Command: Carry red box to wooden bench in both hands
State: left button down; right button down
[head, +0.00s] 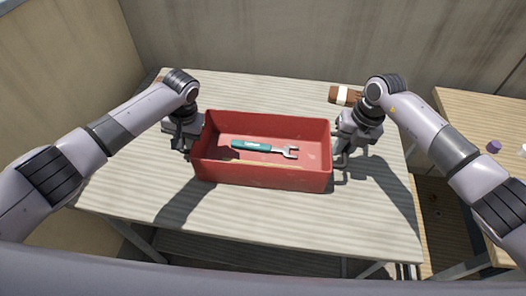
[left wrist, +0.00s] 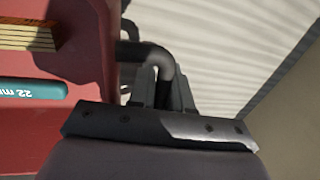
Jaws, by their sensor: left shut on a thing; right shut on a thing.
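The red box (head: 262,178) is an open-topped tray over the pale wooden bench top (head: 260,215), roughly level. I cannot tell whether its underside touches the top. Inside lie a wrench with a teal handle (head: 252,145) and a pale wooden strip, partly hidden by the front wall. My left gripper (head: 188,143) is shut on the box's left side; the left wrist view shows its fingers (left wrist: 165,92) at a dark bent handle (left wrist: 150,54) beside the red wall (left wrist: 92,60). My right gripper (head: 345,143) is shut at the box's right side.
A brown roll with a pale band (head: 343,95) lies behind the right gripper. A second wooden table (head: 475,115) stands at the right with a small purple object (head: 494,146), across a gap. Walls close off the back and left. The bench's front is clear.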

dwell(0.6)
pick_arm(q)
jog(key=shift+w+r, duration=0.15)
jog(key=shift+r, duration=0.05)
pick_arm(e)
jog(key=shift+w+r, duration=0.1)
jog(key=shift+r, duration=0.15)
